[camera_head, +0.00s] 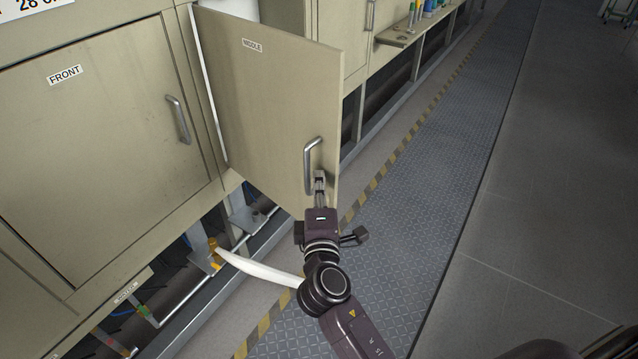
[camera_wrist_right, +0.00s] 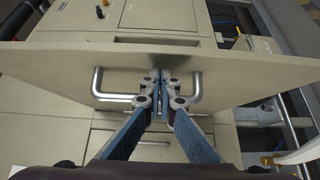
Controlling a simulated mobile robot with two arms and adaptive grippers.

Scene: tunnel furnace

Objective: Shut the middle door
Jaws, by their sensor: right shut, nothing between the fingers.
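The middle door (camera_head: 265,100), a beige panel labelled MIDDLE, stands open, swung out from the cabinet front. Its curved metal handle (camera_head: 308,165) is near the free edge. My right gripper (camera_head: 319,178) is at the lower end of the handle, close to the door face. In the right wrist view the door panel (camera_wrist_right: 230,68) spans the picture, and the gripper (camera_wrist_right: 162,76) has its fingertips together in front of the panel, between the two ends of the handle (camera_wrist_right: 108,95). The fingers hide the handle's middle; I cannot tell whether they touch it. My left gripper is not in view.
The front door (camera_head: 90,120), labelled FRONT, is closed, to the left. Pipes and fittings (camera_head: 213,255) lie below the cabinet. A shelf (camera_head: 405,35) with small bottles juts out beyond the door. A yellow-black striped line (camera_head: 395,150) edges the walkway, and the floor to the right is clear.

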